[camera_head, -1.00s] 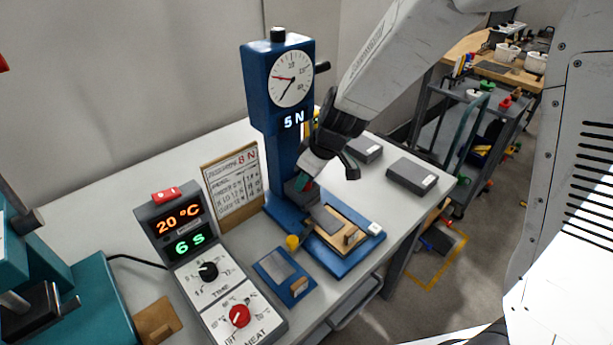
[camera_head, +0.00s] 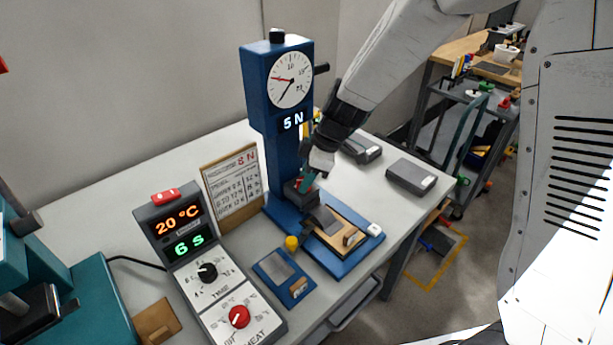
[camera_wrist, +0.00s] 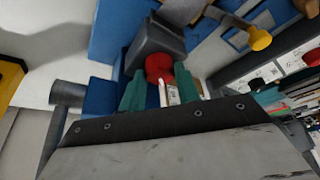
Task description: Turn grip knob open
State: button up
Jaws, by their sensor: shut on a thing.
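A red grip knob (camera_wrist: 158,68) shows in the wrist view, on a dark grey block (camera_wrist: 155,45) of the blue test stand. My gripper (camera_wrist: 160,88) has its green fingers on either side of the knob and is shut on it. In the head view my gripper (camera_head: 305,182) is low at the front of the blue stand (camera_head: 279,140), and mostly hides the knob. I cannot tell how far the knob is turned.
A card (camera_head: 232,185) marked 8 N stands left of the stand. A control box (camera_head: 210,265) shows 20 °C and 6 s. A blue plate (camera_head: 284,277) and a yellow knob (camera_head: 291,242) are in front. Grey boxes (camera_head: 411,177) lie on the right of the table.

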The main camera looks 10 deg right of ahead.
jog(key=shift+w, duration=0.1)
jog(key=o, duration=1)
jog(key=shift+c, duration=0.2)
jog(key=v, duration=0.8)
jog(key=s+d+r+m+h, duration=0.1)
jog(key=s+d+r+m, duration=0.2)
jog(key=s, duration=0.6)
jog(key=s+d+r+m+h, duration=0.2)
jog(key=s+d+r+m, duration=0.2)
jog(key=s+d+m, duration=0.3)
jog(key=s+d+r+m+h, duration=0.1)
jog(key=s+d+r+m, duration=0.2)
jog(key=s, duration=0.9)
jog(key=d+m, duration=0.2)
jog(key=m, duration=0.1)
jog(key=shift+r+t+h, duration=0.25)
jog(key=shift+t+h, duration=0.05)
